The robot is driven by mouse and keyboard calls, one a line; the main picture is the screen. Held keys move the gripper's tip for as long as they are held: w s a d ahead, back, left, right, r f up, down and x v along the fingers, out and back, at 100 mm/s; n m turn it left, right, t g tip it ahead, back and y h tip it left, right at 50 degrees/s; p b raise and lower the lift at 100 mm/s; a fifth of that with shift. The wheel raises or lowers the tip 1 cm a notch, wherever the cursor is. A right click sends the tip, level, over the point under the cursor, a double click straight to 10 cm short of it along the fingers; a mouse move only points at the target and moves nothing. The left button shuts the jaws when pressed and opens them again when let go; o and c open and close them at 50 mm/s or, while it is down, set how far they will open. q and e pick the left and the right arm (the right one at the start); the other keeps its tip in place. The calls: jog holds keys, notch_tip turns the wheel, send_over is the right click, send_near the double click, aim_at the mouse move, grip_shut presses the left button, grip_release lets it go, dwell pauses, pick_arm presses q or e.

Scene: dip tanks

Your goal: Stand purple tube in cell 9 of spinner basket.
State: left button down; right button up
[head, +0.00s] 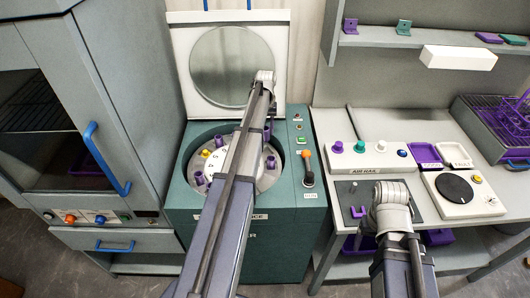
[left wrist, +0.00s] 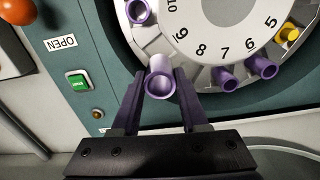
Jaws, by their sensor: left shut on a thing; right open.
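My left gripper (left wrist: 158,95) is shut on a purple tube (left wrist: 158,84), whose open round mouth faces the left wrist camera. The tube is at the outer edge of the spinner basket's pale numbered disc (left wrist: 212,28), near the printed 9. I cannot tell whether its lower end is inside a cell. In the head view the basket (head: 268,180) sits in the green spinner, and my left arm hides much of it and the gripper's jaws. My right gripper (head: 359,212) is open and appears empty over the grey bench at the right.
Other purple tubes (left wrist: 225,77) stand near 7 and 6, another (left wrist: 138,11) near 10, and a yellow tube (left wrist: 289,33) near 5. The spinner's lid (head: 230,60) is raised behind. A knob panel (head: 366,155) and a dial box (head: 462,190) are on the bench.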

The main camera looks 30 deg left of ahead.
pick_arm(q)
jog(key=shift+f+b, duration=4.15)
jog(key=shift+f, duration=0.4)
jog(key=shift+f, duration=0.2)
jog(key=shift+c, duration=2.1)
grip_release()
jog(key=shift+r, duration=0.1)
notch_tip(320, 180, up, 12)
jog(key=p, duration=1.2)
jog(key=shift+r, duration=0.15)
jog(key=shift+d, duration=0.15)
